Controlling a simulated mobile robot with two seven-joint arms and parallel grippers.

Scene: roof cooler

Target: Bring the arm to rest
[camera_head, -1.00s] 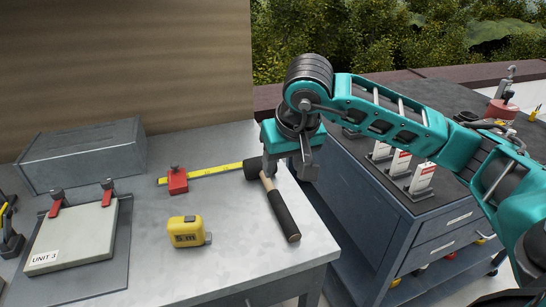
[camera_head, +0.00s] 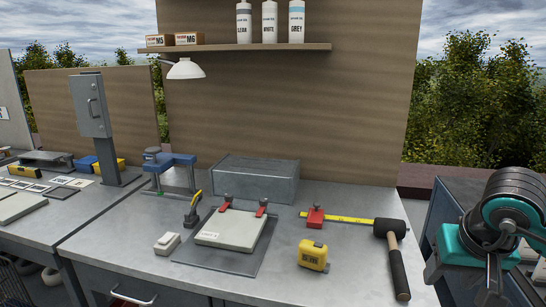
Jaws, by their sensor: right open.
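My right arm comes in at the right edge of the head view, folded close. Its teal and dark grey right gripper (camera_head: 490,284) points down beside the bench's right end. It is open, and I see nothing held in it. A mallet (camera_head: 398,268) with a black head and dark grip lies on the bench (camera_head: 345,283), left of the gripper and apart from it. My left gripper is not in view.
On the bench are a yellow tape measure (camera_head: 313,255), a red block (camera_head: 315,217) on a yellow rule, a clamped pale panel (camera_head: 231,230), a grey box (camera_head: 255,179) and a blue vise (camera_head: 170,172). A dark-topped cabinet (camera_head: 452,192) stands at right, partly behind my arm.

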